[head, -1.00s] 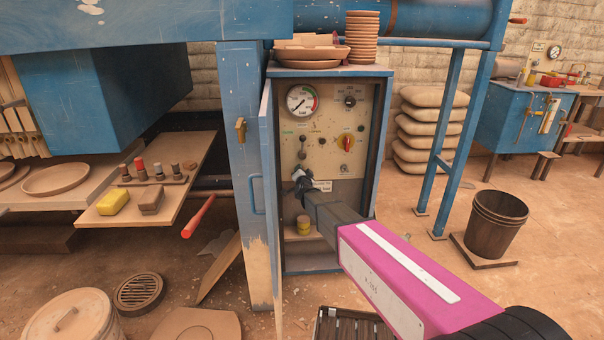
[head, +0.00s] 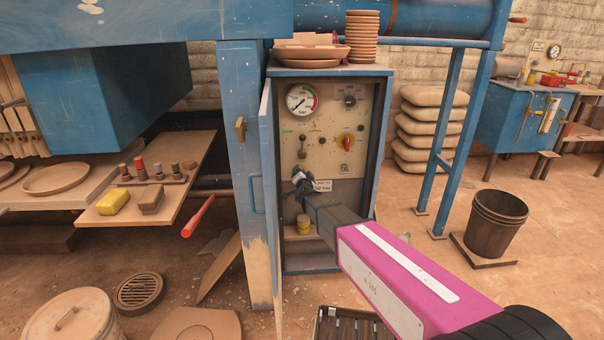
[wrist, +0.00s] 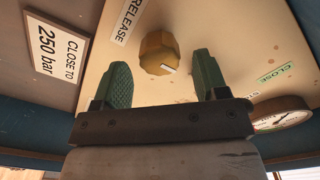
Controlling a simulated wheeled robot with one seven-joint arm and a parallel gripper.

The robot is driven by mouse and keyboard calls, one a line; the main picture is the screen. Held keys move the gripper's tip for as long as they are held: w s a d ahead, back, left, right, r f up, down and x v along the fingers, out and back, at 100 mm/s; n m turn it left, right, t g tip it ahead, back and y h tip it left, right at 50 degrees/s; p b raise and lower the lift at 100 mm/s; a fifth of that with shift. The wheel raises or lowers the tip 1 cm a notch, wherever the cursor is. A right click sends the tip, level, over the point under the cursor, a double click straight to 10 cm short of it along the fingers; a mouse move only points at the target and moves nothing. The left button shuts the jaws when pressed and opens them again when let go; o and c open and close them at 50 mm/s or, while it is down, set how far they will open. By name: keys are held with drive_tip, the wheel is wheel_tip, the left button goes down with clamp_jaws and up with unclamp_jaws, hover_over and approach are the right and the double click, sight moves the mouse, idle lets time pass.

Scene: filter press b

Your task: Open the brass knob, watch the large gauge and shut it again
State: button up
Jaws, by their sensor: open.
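The brass knob (wrist: 158,53) shows in the wrist view on the cream panel, with a white mark on its edge and a RELEASE label beside it. In the head view my gripper hides it. My gripper (wrist: 161,66) is open, with one green finger on each side of the knob in the picture; I see no clear contact. In the head view my gripper (head: 301,182) is at the lower part of the panel. The large gauge (head: 302,100) is at the panel's upper left, its needle towards the lower left. A gauge face (wrist: 283,114) also shows partly in the wrist view.
A sign (wrist: 58,52) reading "CLOSE TO 250 bar" is close to the knob. The blue cabinet door (head: 268,190) stands open on the left. A red-and-yellow switch (head: 346,141) and a lever (head: 302,148) are above my gripper. A yellow jar (head: 303,225) stands below.

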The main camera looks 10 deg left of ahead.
drive_tip(key=v, duration=0.8)
drive_tip(key=shift+s, duration=0.15)
drive_tip(key=s+d+f+n+g+h, duration=0.1)
drive_tip(key=s+d+f+n+g, duration=0.3)
drive_tip(key=d, duration=0.5)
drive_tip(key=s+d+f+n+g, duration=0.1)
drive_tip(key=s+d+f+g, duration=0.3)
drive_tip(key=d, duration=0.6)
drive_tip(key=s+d+f+n+g+h, duration=0.1)
drive_tip(key=s+d+g+h, duration=0.2)
drive_tip(key=s+d+g, duration=0.6)
drive_tip(key=s+d, duration=0.7)
drive_tip(key=d, duration=0.2)
drive_tip(key=shift+s+f+h, duration=0.2)
drive_tip(key=shift+s+h, duration=0.1)
drive_tip(key=shift+s, duration=0.1)
